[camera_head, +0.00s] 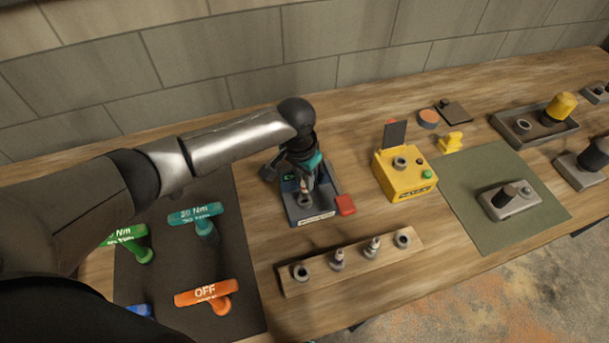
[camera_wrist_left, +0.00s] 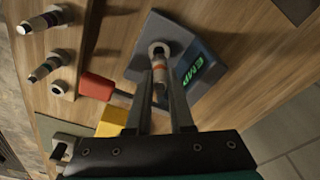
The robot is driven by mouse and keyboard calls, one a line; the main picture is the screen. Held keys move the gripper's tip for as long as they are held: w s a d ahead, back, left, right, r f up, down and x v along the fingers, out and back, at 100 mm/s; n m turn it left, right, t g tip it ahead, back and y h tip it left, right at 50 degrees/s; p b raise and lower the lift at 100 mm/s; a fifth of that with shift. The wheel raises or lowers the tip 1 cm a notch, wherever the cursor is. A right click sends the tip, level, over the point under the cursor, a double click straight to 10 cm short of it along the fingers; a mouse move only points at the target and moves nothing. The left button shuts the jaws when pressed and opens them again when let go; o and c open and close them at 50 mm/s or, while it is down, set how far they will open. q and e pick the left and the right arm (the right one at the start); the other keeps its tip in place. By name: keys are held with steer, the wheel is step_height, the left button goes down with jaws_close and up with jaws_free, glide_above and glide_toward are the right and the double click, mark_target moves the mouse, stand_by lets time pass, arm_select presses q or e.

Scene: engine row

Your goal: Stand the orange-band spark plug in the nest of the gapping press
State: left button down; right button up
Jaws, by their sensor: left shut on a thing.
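The gapping press (camera_head: 325,211) stands on the bench in the middle of the head view, with a dark base and a red lever end (camera_head: 345,205). My left gripper (camera_head: 306,183) is above its base. In the left wrist view, my left gripper (camera_wrist_left: 159,82) is shut on the orange-band spark plug (camera_wrist_left: 159,69). The plug's far end is at the round grey nest (camera_wrist_left: 158,49) of the press; I cannot tell whether it is inside or just above. Part of green lettering, "EMP", shows on the press display (camera_wrist_left: 186,70). My right gripper is not in view.
A wooden rack (camera_head: 350,262) in front of the press holds two spark plugs between two empty sockets. A yellow box (camera_head: 403,180) stands to the right. A dark mat (camera_head: 175,265) with coloured handles lies at the left. Bare bench separates press and rack.

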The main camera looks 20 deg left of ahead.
arm_select(q)
steer(key=shift+f+b, duration=0.65)
steer(key=shift+f, duration=0.75)
steer(key=c, duration=0.7)
jaws_free()
steer(key=shift+r, duration=0.1)
steer(key=r, duration=0.5)
steer(key=s+r, duration=0.1)
steer(key=r, duration=0.9)
steer(key=shift+s+a+p, duration=0.3)
steer(key=shift+s+a, duration=0.05)
steer(key=shift+s, duration=0.05)
